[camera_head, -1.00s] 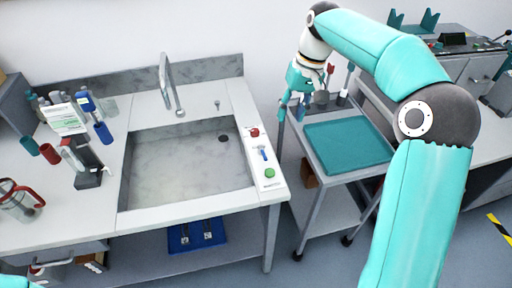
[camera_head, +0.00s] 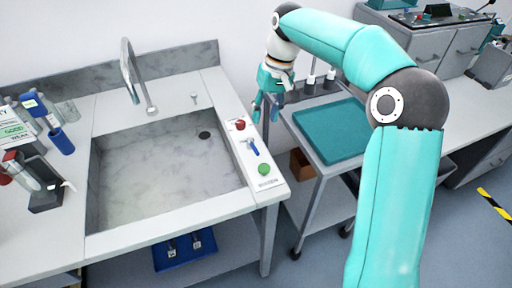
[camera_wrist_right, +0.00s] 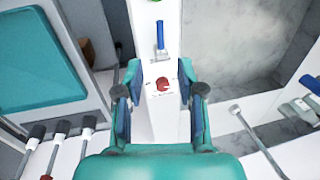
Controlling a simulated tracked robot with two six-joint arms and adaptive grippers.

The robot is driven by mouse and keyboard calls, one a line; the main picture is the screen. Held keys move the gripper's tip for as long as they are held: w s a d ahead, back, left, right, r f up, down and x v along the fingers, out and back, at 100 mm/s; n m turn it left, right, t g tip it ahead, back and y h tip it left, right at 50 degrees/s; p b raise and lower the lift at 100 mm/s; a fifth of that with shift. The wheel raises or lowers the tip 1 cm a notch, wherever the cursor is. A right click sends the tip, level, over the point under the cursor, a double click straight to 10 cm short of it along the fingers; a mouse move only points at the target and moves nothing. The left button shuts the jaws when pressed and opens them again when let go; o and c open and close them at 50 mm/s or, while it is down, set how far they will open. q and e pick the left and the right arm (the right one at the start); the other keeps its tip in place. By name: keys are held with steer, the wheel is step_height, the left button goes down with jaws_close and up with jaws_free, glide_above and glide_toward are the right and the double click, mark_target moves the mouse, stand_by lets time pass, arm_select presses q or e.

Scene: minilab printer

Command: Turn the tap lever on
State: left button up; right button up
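The tap lever (camera_head: 252,147) is a small blue handle on the white control panel (camera_head: 247,181) at the right edge of the sink. It also shows in the right wrist view (camera_wrist_right: 160,36), between a red button (camera_wrist_right: 162,84) and a green button (camera_head: 264,169). The tap (camera_head: 133,76) arches over the back of the basin. My right gripper (camera_head: 266,116) is just beyond the panel's red-button end, fingers pointing down. In the right wrist view it (camera_wrist_right: 160,72) is open and empty, its fingers either side of the panel's red-button end. My left gripper is out of view.
A grey trolley with a teal tray (camera_head: 330,130) stands right of the sink. Bottles and a blue cup (camera_head: 61,141) crowd the counter at left. The basin (camera_head: 160,170) is empty. A blue tray (camera_head: 184,247) lies on the shelf below.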

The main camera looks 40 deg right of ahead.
mark_target(256, 149)
steer(key=f, duration=0.4)
steer(key=a+f, duration=0.1)
steer(key=f, duration=0.3)
steer(key=a+f, duration=0.1)
steer(key=f, duration=0.3)
steer(key=shift+w+a, duration=0.15)
steer(key=shift+w, duration=0.15)
jaws_close()
